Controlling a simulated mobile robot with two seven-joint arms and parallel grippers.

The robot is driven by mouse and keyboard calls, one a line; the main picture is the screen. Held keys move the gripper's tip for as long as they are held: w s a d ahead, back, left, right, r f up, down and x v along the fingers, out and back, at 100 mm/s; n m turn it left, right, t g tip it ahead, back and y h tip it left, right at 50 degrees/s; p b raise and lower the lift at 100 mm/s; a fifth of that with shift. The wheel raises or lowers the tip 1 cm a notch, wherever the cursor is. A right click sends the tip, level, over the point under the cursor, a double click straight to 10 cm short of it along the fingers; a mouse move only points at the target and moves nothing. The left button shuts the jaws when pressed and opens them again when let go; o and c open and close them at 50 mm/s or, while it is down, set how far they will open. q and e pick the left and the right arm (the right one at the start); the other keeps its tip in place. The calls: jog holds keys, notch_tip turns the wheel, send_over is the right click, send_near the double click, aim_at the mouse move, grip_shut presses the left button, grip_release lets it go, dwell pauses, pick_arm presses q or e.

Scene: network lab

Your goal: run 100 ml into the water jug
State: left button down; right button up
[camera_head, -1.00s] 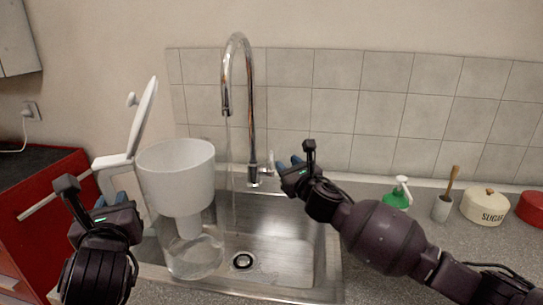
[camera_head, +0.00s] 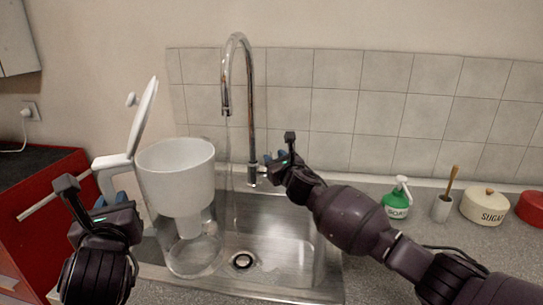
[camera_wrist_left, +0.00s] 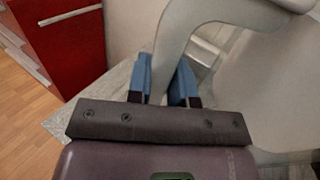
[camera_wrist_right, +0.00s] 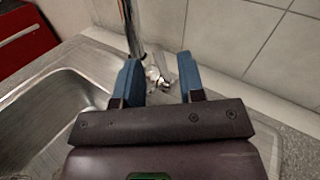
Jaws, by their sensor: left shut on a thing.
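The water jug (camera_head: 175,170) has a white upper part, a raised white lid (camera_head: 143,115) and a clear lower part (camera_head: 195,256). It is over the left side of the sink, left of the spout. My left gripper (camera_head: 110,200) is shut on its white handle (camera_wrist_left: 176,50). The chrome tap (camera_head: 250,110) arches over the sink, its spout end right of the jug's rim. A faint streak, seemingly water, hangs below the spout. My right gripper (camera_head: 274,158) is open at the tap's base, its fingers apart either side of the small lever (camera_wrist_right: 158,76). The jug's water level is unclear.
The steel sink (camera_head: 285,255) has bare floor around its drain (camera_head: 242,261). On the counter to the right stand a green soap bottle (camera_head: 397,202), a brush in a cup (camera_head: 442,207), a sugar tin (camera_head: 484,206) and a red tin (camera_head: 533,207). A tiled wall closes the back.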

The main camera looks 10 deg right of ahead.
jog(key=shift+x, duration=1.45)
jog(key=shift+c, duration=0.3)
grip_shut()
